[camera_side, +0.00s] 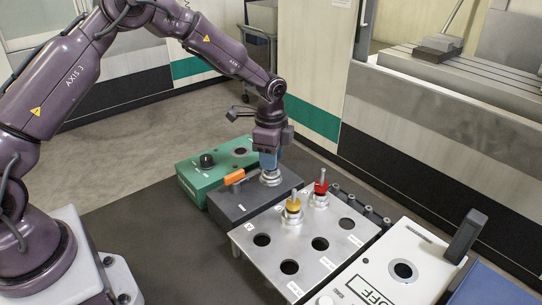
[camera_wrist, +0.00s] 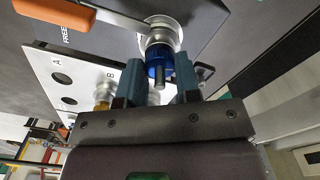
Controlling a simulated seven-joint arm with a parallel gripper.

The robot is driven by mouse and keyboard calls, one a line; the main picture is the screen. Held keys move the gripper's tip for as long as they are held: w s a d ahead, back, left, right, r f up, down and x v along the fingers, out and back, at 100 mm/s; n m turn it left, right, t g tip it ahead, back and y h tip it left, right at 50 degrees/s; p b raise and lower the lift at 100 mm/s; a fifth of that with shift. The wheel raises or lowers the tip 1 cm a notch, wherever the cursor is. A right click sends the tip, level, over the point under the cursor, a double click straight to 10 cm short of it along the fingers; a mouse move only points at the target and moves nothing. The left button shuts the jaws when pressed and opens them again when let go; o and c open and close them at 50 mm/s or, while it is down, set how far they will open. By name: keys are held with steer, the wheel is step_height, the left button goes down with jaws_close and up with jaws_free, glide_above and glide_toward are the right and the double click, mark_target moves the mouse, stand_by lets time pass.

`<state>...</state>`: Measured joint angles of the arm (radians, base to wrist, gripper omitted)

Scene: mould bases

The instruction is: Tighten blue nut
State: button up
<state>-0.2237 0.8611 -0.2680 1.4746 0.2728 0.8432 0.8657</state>
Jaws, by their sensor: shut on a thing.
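My gripper (camera_side: 268,165) points down over the dark grey block (camera_side: 232,207), at a silver round holder (camera_side: 270,178). In the wrist view my gripper's two teal fingers (camera_wrist: 159,82) are closed on the blue nut (camera_wrist: 155,55), one on each side. The nut sits around a thin grey stem, against the silver holder (camera_wrist: 160,30). In the side view the fingers hide the nut. The block's lever has an orange handle (camera_side: 234,177), which also shows in the wrist view (camera_wrist: 60,14) beside the word FREE.
A silver plate (camera_side: 335,262) with several dark holes stands right of the block. It carries a yellow-nut part (camera_side: 293,204) and a red-nut part (camera_side: 321,188). A green box (camera_side: 195,178) with a black knob lies behind. A white device (camera_side: 427,262) reads OFF.

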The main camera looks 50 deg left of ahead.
steer(key=shift+w+r, duration=0.1)
steer(key=o, duration=0.9)
steer(key=shift+o, duration=0.2)
step_height(320, 180, up, 13)
